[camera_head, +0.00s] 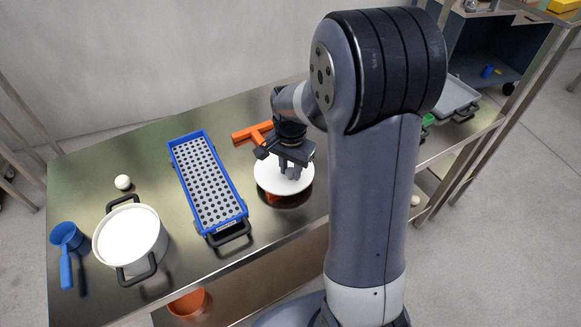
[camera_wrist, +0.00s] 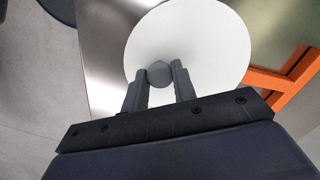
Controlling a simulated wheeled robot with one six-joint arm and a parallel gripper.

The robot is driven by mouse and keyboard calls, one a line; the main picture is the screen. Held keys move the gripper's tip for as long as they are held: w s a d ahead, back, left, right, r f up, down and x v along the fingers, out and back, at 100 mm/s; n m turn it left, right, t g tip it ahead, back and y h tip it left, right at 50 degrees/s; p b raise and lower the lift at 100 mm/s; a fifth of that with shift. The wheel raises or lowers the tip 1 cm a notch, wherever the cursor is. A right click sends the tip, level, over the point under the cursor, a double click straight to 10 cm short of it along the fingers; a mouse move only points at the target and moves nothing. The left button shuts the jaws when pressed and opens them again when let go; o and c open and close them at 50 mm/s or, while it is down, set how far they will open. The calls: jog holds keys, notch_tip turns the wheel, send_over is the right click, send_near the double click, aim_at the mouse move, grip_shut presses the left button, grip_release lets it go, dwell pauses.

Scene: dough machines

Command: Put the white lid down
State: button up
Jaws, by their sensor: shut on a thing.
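The round white lid (camera_head: 266,183) is under my gripper (camera_head: 290,172) on the right half of the metal table. In the wrist view the lid (camera_wrist: 210,45) fills the top middle, and my gripper (camera_wrist: 160,78) is shut on its grey round knob (camera_wrist: 159,74). The lid looks roughly level. An orange-brown patch shows just below its near edge; I cannot tell whether it is an object or a reflection, nor whether the lid touches the table.
A blue perforated tray (camera_head: 207,185) lies left of the lid. A white pot (camera_head: 130,240), a white ball (camera_head: 123,182) and a blue scoop (camera_head: 66,240) are further left. An orange T-shaped thing (camera_head: 250,133) lies behind the lid. Table (camera_head: 130,155) is bare behind the ball.

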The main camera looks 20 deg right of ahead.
jog(key=shift+f, duration=0.2)
jog(key=shift+f, duration=0.15)
jog(key=o, duration=1)
notch_tip(320, 180, up, 13)
jog(key=shift+f, duration=0.2)
